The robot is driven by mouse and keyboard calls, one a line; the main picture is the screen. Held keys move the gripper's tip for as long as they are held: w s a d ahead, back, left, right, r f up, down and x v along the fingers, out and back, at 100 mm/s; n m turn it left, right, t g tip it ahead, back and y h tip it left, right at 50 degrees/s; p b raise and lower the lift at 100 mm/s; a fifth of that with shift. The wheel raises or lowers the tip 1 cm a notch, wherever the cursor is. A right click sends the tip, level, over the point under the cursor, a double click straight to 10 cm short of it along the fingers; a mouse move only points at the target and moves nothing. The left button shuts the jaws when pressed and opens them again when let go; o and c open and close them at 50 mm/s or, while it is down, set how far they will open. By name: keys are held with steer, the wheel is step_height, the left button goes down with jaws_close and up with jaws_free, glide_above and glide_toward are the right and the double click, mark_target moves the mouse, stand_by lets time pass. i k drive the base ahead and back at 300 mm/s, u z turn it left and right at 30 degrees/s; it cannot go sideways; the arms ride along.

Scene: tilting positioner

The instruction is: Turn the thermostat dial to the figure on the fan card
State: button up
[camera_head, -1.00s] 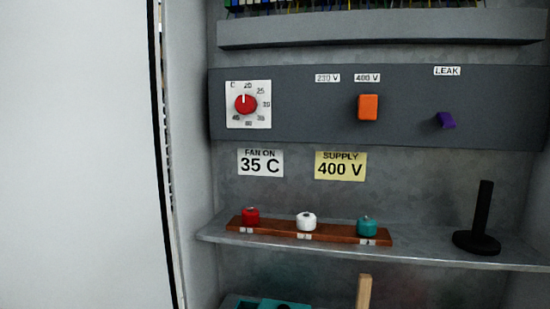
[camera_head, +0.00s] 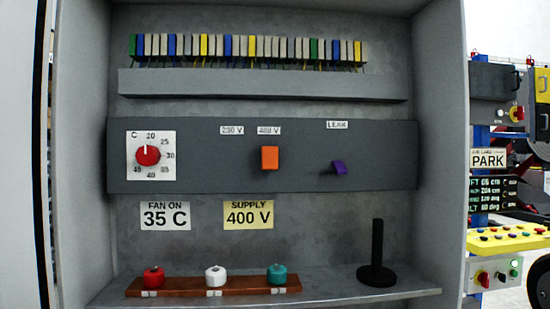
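The thermostat dial (camera_head: 148,155) is a red round knob on a white square scale plate (camera_head: 166,173) at the left of the grey panel. Its white mark points up, a little left, near the figure 20. The scale reads 20, 25, 30 and on to 40 and 45 clockwise; the figure between 30 and 40 is too small to read surely. The fan card (camera_head: 166,215) below the dial is white and reads "FAN ON 35 C". My gripper is not in view.
The grey panel (camera_head: 210,170) also bears an orange switch (camera_head: 270,158) and a purple lever (camera_head: 339,167). A yellow supply card (camera_head: 248,214) reads 400 V. Below, a shelf (camera_head: 335,288) holds a wooden strip with red, white and teal knobs, and a black post (camera_head: 377,255). Cabinet walls flank both sides.

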mark_target(147, 156)
steer(key=z, duration=0.55)
steer(key=i, duration=0.4)
steer(key=u, duration=2)
